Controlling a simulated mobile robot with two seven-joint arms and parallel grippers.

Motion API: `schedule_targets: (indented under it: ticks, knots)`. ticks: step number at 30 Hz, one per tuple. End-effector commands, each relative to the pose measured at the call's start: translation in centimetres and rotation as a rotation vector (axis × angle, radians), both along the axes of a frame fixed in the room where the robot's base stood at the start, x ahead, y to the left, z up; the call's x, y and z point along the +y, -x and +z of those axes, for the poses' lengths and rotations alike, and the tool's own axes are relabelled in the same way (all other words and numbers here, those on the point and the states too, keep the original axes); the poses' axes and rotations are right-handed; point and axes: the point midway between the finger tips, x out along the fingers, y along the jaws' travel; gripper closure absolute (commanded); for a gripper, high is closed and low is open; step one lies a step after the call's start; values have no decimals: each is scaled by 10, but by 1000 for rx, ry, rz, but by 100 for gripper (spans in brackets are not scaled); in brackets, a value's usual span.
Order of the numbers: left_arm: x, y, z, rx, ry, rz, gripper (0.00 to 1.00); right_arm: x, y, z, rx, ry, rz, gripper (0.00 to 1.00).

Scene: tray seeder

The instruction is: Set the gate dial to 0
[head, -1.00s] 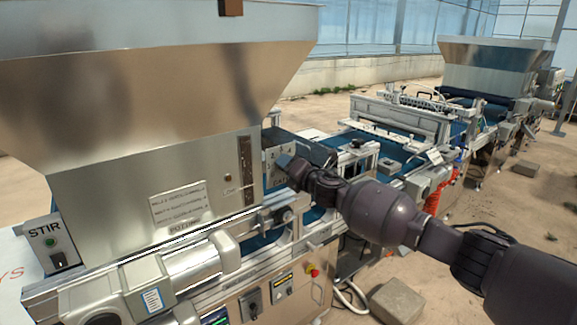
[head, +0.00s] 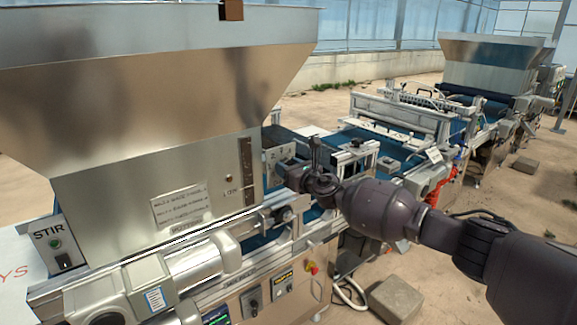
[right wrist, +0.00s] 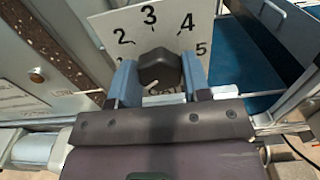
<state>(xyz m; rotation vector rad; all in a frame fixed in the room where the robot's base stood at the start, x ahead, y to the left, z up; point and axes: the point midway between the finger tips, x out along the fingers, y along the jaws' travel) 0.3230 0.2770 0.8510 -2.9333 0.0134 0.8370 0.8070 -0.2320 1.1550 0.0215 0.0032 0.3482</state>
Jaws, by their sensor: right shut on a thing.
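The gate dial (right wrist: 160,68) is a dark faceted knob on a white plate (right wrist: 210,22) in the right wrist view. The numbers 2, 3, 4 and 5 are readable, and the 1 is partly covered. Its white mark is at the knob's lower left and points down, below the 1. The 0 is not visible, and my gripper covers the lower plate. My right gripper (right wrist: 161,80) is shut on the dial, a finger on each side. In the head view the right gripper (head: 286,174) is at the plate and hides the dial. My left gripper is out of view.
A large metal hopper (head: 130,110) stands left of the plate. A STIR switch panel (head: 58,247) is at far left. A blue conveyor (right wrist: 240,60) and a metal rail (right wrist: 290,30) lie right of the plate. A control panel (head: 252,302) is below.

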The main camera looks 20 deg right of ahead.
Motion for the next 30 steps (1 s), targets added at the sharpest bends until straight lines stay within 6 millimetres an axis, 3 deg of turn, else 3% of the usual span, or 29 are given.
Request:
schedule_targets:
  ticks: [12, 29, 30]
  knots:
    - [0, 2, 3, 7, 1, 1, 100, 0, 1, -2, -65, 190, 2, 80]
    - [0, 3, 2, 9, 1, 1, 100, 0, 1, -3, -76, 222, 2, 80]
    - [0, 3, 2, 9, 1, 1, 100, 0, 1, -3, -76, 222, 2, 55]
